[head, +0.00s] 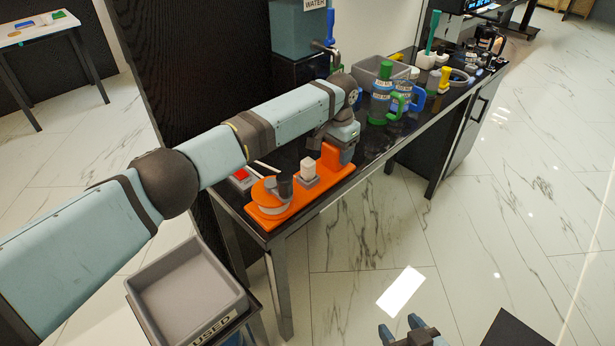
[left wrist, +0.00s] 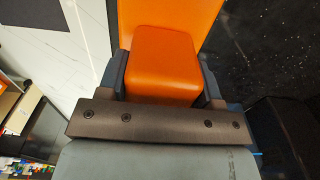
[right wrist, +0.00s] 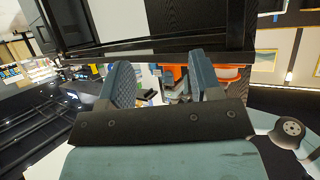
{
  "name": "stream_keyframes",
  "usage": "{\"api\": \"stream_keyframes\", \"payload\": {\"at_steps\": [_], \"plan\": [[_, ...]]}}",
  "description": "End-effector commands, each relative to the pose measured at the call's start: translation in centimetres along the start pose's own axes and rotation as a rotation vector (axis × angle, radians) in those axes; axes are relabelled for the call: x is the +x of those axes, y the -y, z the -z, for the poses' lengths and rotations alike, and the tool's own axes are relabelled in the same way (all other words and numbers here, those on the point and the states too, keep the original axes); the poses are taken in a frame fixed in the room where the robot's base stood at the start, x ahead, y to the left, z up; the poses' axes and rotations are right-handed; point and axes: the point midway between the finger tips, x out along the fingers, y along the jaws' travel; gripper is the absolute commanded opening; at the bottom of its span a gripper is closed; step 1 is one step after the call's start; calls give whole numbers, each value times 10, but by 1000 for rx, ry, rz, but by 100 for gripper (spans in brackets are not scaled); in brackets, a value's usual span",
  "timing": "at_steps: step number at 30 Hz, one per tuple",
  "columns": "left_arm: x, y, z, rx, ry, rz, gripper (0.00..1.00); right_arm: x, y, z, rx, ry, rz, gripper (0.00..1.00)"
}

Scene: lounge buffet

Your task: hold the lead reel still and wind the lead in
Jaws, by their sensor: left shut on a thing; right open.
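The orange lead reel (head: 262,211) lies on the near end of the dark counter. It has a round drum with a dark upright knob (head: 285,186) and a pale block (head: 309,168) on its base. My left gripper (head: 343,145) is at the reel's far end, its fingers shut on an orange block (left wrist: 163,62) of the base. My arm's wrist hides part of that end in the head view. My right gripper (head: 408,330) is open and empty, low over the floor at the bottom of the head view, apart from the reel. Orange parts of the reel show beyond it in the right wrist view (right wrist: 236,87).
A red-and-grey item (head: 241,176) lies left of the reel. Mugs (head: 381,103), a grey bin (head: 372,72) and a water dispenser (head: 298,35) stand farther along the counter. A grey tray marked USED (head: 190,290) is at front left. The floor right of the counter is clear.

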Motion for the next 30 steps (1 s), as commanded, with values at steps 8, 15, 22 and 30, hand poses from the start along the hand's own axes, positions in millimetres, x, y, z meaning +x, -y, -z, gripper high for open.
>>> {"api": "stream_keyframes", "payload": {"at_steps": [8, 15, 22, 30], "plan": [[5, -1, -2, 0, 8, -2, 7, 56, -9, 102, -598, -409, -101, 58], [5, -1, -2, 0, 8, -2, 7, 82, 13, 203, -1282, -863, -265, 58], [5, 0, -2, 0, 8, -2, 7, 95, 47, 263, -1923, -1305, -452, 58], [5, 0, -2, 0, 8, -1, 7, 112, 61, 284, -2508, -1768, -613, 58]]}}
